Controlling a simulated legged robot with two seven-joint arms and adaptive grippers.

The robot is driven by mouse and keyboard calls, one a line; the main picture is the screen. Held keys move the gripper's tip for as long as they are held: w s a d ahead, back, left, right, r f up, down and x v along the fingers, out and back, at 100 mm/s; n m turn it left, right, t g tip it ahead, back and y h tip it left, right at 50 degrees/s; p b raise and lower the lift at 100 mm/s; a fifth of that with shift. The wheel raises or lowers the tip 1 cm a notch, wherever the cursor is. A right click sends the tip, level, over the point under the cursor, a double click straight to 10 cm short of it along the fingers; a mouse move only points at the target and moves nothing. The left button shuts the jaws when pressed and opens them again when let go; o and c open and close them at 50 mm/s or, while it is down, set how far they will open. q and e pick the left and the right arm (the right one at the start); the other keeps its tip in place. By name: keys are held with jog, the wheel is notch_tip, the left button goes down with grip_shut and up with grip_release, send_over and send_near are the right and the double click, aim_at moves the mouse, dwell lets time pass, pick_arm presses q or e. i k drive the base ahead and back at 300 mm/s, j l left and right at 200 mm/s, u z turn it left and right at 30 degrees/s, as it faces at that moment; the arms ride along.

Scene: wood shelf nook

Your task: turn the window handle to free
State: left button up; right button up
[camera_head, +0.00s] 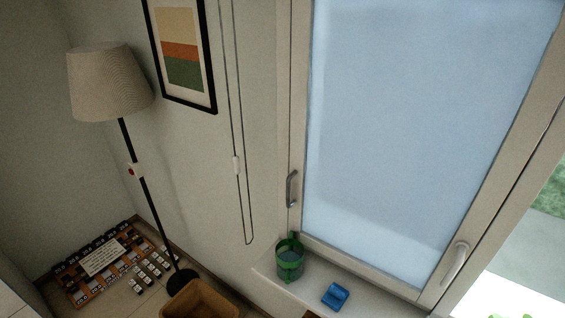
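A window (410,140) with a pale frame and a frosted blue pane fills the upper right. A light window handle (455,264) sits on the right side of its frame, low down, tilted with its upper end to the right. A second, grey curved handle (291,188) is on the left side of the frame, standing roughly upright. I cannot tell from this view whether either one is locked. Neither of my grippers is in view, and nothing touches the handles.
A sill (310,289) below the window holds a green cup-like container (290,260) and a blue object (335,296). A looped cord (236,165) hangs on the wall. A floor lamp (108,85), rack (98,262) and brown bin (200,300) are at left.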

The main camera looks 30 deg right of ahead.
aim_at(461, 246)
jog(key=z, duration=0.65)
jog(key=k+z, duration=0.1)
jog(key=z, duration=0.3)
jog(key=l+z, duration=0.1)
jog(key=z, duration=0.25)
jog(key=k+l+z, duration=0.1)
jog(key=z, duration=0.3)
jog(key=l+z, duration=0.15)
jog(key=z, duration=0.2)
jog(key=j, duration=0.6)
jog(key=i, duration=0.05)
